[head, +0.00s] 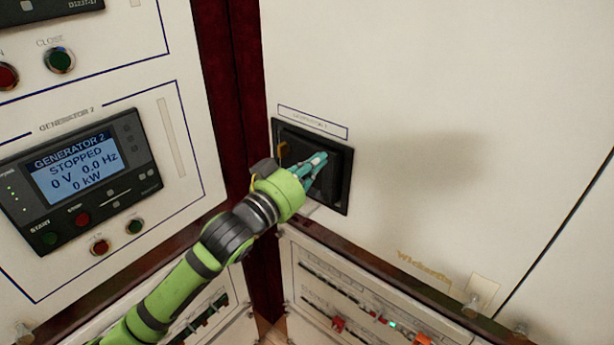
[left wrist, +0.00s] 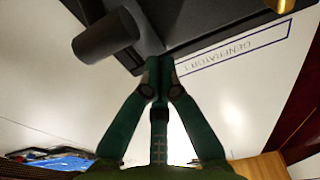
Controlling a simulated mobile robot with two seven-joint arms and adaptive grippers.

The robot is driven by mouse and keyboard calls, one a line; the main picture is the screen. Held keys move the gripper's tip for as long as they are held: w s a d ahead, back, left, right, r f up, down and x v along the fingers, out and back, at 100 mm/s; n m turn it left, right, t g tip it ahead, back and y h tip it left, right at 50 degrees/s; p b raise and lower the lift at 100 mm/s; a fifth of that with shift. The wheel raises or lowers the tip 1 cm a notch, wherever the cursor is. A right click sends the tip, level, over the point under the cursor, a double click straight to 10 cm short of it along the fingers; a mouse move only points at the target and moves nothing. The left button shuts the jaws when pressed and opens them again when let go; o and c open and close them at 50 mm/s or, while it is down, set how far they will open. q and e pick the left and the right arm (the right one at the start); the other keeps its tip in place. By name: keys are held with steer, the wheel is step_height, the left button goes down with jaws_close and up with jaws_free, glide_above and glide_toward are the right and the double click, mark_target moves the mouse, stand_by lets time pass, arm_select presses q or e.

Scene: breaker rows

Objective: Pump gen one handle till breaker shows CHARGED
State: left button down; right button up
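The black breaker (head: 340,187) sits in the white panel on the right of the head view, under a small blue-framed label. In the left wrist view the label (left wrist: 232,50) reads GENERATOR 1, upside down. The breaker's black body (left wrist: 170,18) fills the top there, with a dark cylindrical handle (left wrist: 105,38) sticking out. My left gripper (head: 315,162) is in front of the breaker. In the left wrist view its fingertips (left wrist: 160,66) are together, beside the handle, with nothing visible between them. Whether they touch the breaker is unclear. No charge indicator is readable. My right gripper is out of view.
The generator 2 display (head: 78,168) on the left panel reads STOPPED, 0 V, 0.0 Hz, 0 kW. A dark red post (head: 238,80) stands between the panels. Lower breaker rows (head: 350,300) lie below a ledge. The white panel right of the breaker is clear.

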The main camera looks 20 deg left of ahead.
mark_target(311, 191)
arm_select(q)
steer(key=s+f, duration=0.1)
steer(key=s+a+f, duration=0.1)
steer(key=f, duration=0.1)
steer(key=shift+s+f+p, duration=0.1)
steer(key=shift+f+p, duration=0.1)
steer(key=shift+p, duration=0.1)
steer(key=shift+s+f+t+b, duration=0.25)
steer(key=shift+t+b, duration=0.05)
steer(key=shift+b, duration=0.65)
